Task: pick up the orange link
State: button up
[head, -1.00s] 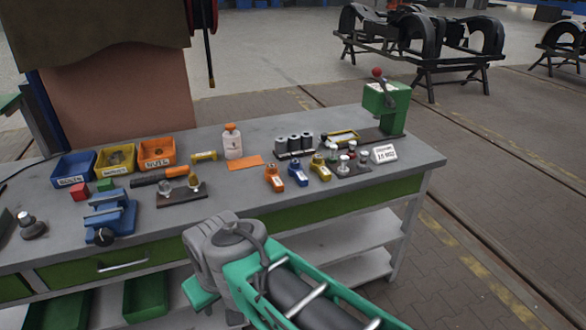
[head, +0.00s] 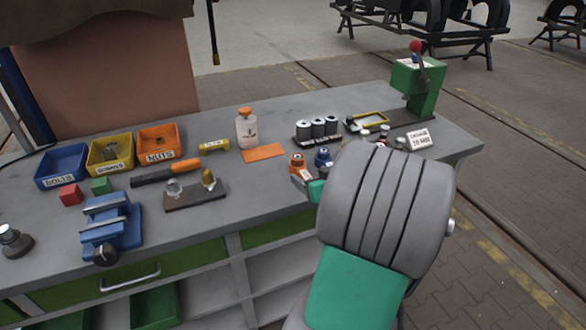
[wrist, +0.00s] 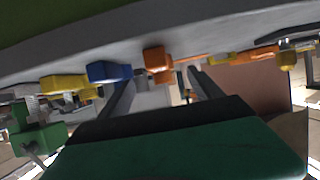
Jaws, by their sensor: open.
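The orange link (head: 297,161) lies on the bench, right of the orange sheet. In the wrist view the orange link (wrist: 157,60) appears ahead of and between my fingers. My gripper (wrist: 160,82) is open and empty, its two fingers pointing toward the link. In the head view my gripper (head: 307,184) shows only partly, at the near side of the link; the rest is hidden by my wrist. The blue link (head: 323,157) is just right of the orange one, and shows in the wrist view too (wrist: 108,72). The yellow link (wrist: 63,84) is hidden in the head view.
A white bottle (head: 247,130) stands behind the orange sheet (head: 263,153). Grey cylinders (head: 318,128) in a rack stand behind the links. A green press (head: 420,88) is at the back right. A blue vise (head: 108,225) and bins (head: 158,143) are at the left.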

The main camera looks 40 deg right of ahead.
aim_at(302, 169)
jog(key=shift+w+d+f, duration=0.1)
jog(key=shift+w+d, duration=0.15)
jog(key=shift+w, duration=0.25)
jog(key=p+x, duration=0.1)
jog(key=x, duration=0.5)
jog(key=shift+w+f+p, duration=0.25)
jog(key=shift+p, duration=0.1)
grip_shut()
jog(key=shift+r, duration=0.15)
